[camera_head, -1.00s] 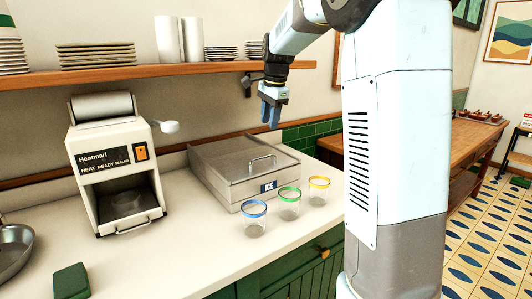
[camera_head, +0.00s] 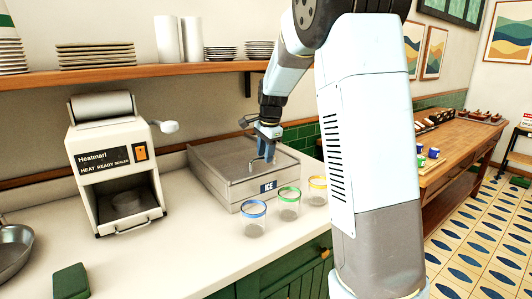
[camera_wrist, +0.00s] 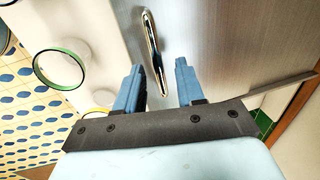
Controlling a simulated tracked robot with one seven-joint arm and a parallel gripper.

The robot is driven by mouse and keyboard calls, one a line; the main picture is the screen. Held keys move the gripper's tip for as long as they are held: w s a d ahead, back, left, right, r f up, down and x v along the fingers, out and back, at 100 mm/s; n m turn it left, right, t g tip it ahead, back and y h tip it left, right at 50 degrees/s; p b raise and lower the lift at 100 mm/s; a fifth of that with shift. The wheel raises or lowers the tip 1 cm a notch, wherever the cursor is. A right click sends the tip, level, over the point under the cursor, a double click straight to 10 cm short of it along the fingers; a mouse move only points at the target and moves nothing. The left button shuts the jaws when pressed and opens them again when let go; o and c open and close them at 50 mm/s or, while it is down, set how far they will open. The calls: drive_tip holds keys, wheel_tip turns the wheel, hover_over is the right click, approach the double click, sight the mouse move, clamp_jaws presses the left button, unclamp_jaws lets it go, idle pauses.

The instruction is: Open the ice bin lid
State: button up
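The ice bin (camera_head: 215,180) is a grey metal box on the white counter with an "ICE" label on its front. Its flat lid (camera_head: 222,156) is closed. The lid's handle (camera_head: 254,165) is a thin metal bar, partly hidden by my gripper. In the wrist view the handle (camera_wrist: 153,55) lies just beyond the fingertips, roughly between them in line. My gripper (camera_head: 266,150) is over the handle, pointing down. In the wrist view my gripper (camera_wrist: 159,68) is open, its two blue fingers apart with nothing between the tips.
Glasses with blue (camera_head: 253,218), green (camera_head: 288,204) and yellow (camera_head: 318,188) rims stand in front of and right of the bin. A heat sealer (camera_head: 115,165) stands to the left. A wooden shelf (camera_head: 150,76) with plates runs above.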

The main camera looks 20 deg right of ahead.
clamp_jaws()
idle(0.3)
idle(0.4)
